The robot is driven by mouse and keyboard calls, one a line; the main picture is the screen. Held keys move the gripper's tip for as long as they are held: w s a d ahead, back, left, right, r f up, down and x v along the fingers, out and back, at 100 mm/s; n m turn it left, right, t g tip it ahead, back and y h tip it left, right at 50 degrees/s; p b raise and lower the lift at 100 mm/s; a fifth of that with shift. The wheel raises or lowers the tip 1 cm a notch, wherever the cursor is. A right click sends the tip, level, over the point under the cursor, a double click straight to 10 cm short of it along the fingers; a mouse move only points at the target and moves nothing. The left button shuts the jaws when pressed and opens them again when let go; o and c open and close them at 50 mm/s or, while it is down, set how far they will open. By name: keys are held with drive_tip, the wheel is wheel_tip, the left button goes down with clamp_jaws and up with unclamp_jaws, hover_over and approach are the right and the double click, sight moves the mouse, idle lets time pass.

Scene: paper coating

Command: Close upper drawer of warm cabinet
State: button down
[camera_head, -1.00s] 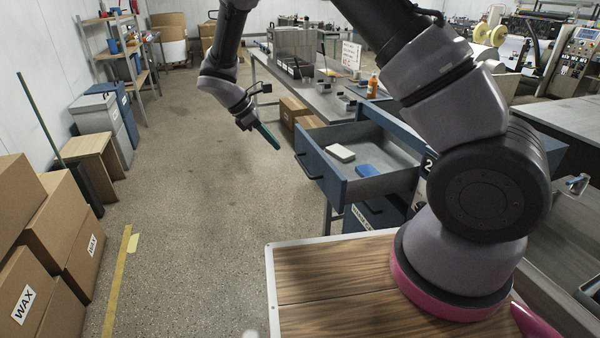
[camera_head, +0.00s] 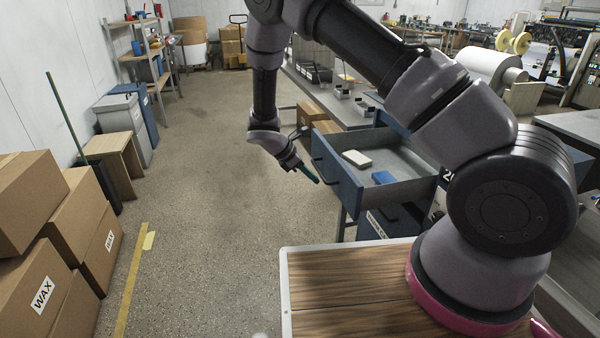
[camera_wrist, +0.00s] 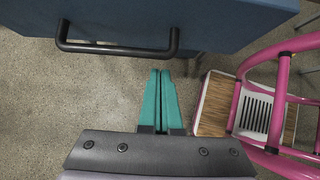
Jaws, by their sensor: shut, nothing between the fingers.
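The upper drawer (camera_head: 340,187) of the blue cabinet is pulled well out. A white block and a blue block lie inside it. Its dark bar handle (camera_wrist: 117,48) crosses the upper part of the wrist view, on the blue drawer front (camera_wrist: 200,18). My gripper (camera_head: 316,180) is shut and empty, its green fingers together just in front of the drawer front. In the wrist view the fingertips (camera_wrist: 160,72) point toward the drawer front near the right end of the handle. I cannot tell whether they touch it.
A lower blue drawer (camera_head: 385,225) sits below. My wooden-topped base is at the bottom. Cardboard boxes marked WAX (camera_head: 45,285) stand at the left. A workbench (camera_head: 335,105) runs behind the drawer. The floor (camera_head: 205,190) left of the drawer is clear.

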drive_tip(key=shift+w+d+f, duration=0.15)
drive_tip(key=shift+d+f, duration=0.05)
drive_tip(key=shift+d, duration=0.5)
drive_tip(key=w+d, duration=0.1)
drive_tip(key=d, duration=0.8)
drive_tip(key=w+d, duration=0.2)
drive_tip(key=d, duration=0.7)
drive_tip(key=w+d, duration=0.2)
drive_tip(key=d, duration=0.7)
drive_tip(key=shift+w+d, duration=0.15)
drive_tip(key=shift+d, duration=0.15)
drive_tip(key=shift+d+r, duration=0.1)
drive_tip(key=shift+a, duration=0.35)
drive_tip(key=a, duration=0.1)
drive_tip(key=a+r, duration=0.1)
drive_tip(key=a, duration=0.1)
drive_tip(key=s+a+r, duration=0.1)
drive_tip(key=a, duration=0.1)
drive_tip(key=v, duration=0.8)
drive_tip(key=shift+r, duration=0.2)
